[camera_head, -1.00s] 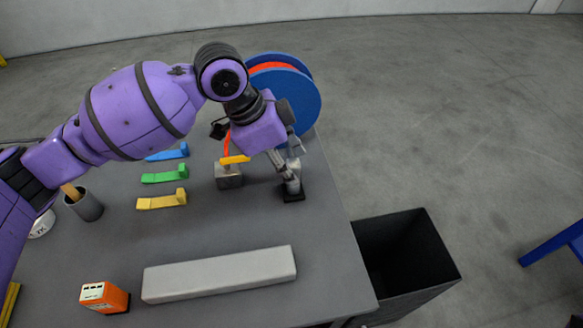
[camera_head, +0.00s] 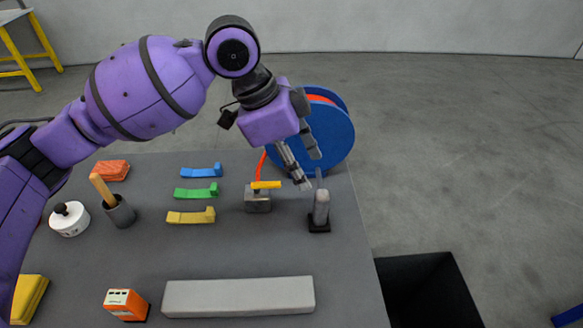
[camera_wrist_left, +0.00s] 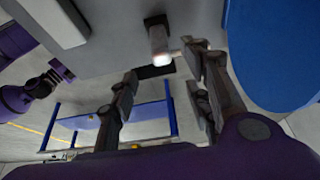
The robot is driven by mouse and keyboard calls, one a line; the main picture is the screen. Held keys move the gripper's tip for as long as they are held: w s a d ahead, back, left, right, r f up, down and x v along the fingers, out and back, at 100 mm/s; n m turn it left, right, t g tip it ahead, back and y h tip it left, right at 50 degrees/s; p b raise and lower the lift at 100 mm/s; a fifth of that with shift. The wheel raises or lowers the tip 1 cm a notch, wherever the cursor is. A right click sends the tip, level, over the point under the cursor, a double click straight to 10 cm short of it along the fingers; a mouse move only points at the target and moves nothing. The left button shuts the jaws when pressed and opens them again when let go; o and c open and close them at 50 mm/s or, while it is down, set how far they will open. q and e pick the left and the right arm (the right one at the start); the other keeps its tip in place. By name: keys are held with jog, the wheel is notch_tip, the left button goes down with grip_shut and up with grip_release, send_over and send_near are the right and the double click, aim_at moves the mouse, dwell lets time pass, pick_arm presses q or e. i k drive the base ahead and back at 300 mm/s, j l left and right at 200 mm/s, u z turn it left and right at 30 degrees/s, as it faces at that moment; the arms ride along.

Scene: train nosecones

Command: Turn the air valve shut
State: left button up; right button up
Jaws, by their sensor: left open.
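A small grey block with a yellow lever and an orange hose (camera_head: 258,200) stands on the table; it looks like the air valve. The yellow lever (camera_head: 267,185) lies level across its top. To its right a grey upright post (camera_head: 321,210) stands on a black base; the post also shows in the wrist view (camera_wrist_left: 160,42). My left gripper (camera_head: 308,172) is open and empty, just above and behind the post. In the wrist view its fingers (camera_wrist_left: 163,62) are spread apart. My right arm shows at the left of the wrist view, its gripper (camera_wrist_left: 60,70) too small to read.
A blue reel (camera_head: 335,130) stands close behind my left gripper. Blue, green and yellow pieces (camera_head: 190,217) lie left of the valve. A long grey bar (camera_head: 238,297) lies in front. A black bin (camera_head: 425,290) stands off the table's right edge.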

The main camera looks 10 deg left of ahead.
aim_at(256, 187)
jog(key=k, duration=1.5)
